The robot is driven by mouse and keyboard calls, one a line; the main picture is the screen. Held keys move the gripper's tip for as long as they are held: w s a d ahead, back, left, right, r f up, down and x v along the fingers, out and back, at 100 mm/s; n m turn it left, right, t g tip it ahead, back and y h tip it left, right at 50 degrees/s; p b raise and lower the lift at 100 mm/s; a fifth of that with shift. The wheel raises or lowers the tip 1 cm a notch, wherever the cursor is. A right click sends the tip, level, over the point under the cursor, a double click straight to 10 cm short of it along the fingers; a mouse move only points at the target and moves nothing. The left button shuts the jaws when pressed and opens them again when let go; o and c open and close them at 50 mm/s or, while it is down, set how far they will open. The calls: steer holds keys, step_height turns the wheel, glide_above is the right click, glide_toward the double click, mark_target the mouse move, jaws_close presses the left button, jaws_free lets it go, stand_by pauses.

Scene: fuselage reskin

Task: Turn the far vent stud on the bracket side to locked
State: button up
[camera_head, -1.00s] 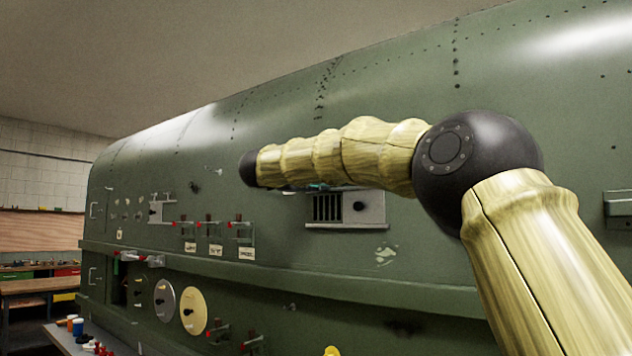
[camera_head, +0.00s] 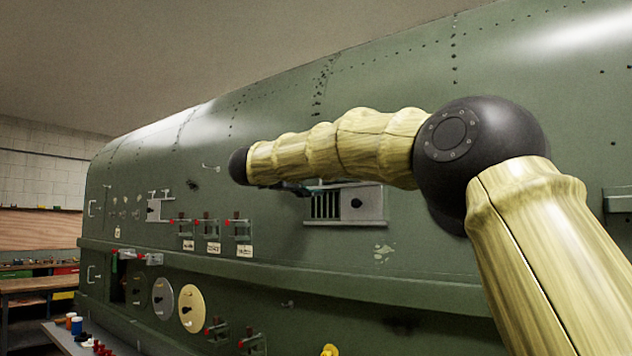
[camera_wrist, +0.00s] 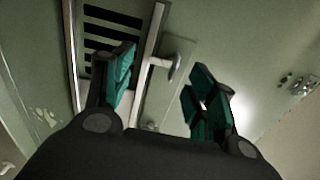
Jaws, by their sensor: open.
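In the wrist view a pale lever-like stud (camera_wrist: 172,68) stands on a small plate (camera_wrist: 178,48) beside the rail of a slotted vent (camera_wrist: 112,18). My gripper (camera_wrist: 164,60) is open, its teal fingers apart, one on each side of the stud in the picture; I see no contact. In the head view the larger vent (camera_head: 325,206) has a grille and a dark knob (camera_head: 356,203). A smaller vent-like panel (camera_head: 154,210) is farther left.
Red-tipped latches (camera_head: 238,224) with labels line the green fuselage (camera_head: 420,225) left of the larger vent. A ledge (camera_head: 300,265) runs below, with round discs (camera_head: 191,308) under it. A bench with small cups (camera_head: 76,325) is at lower left.

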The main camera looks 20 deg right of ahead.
steer(key=v, duration=0.9)
steer(key=shift+a, duration=0.2)
steer(key=shift+s, duration=0.15)
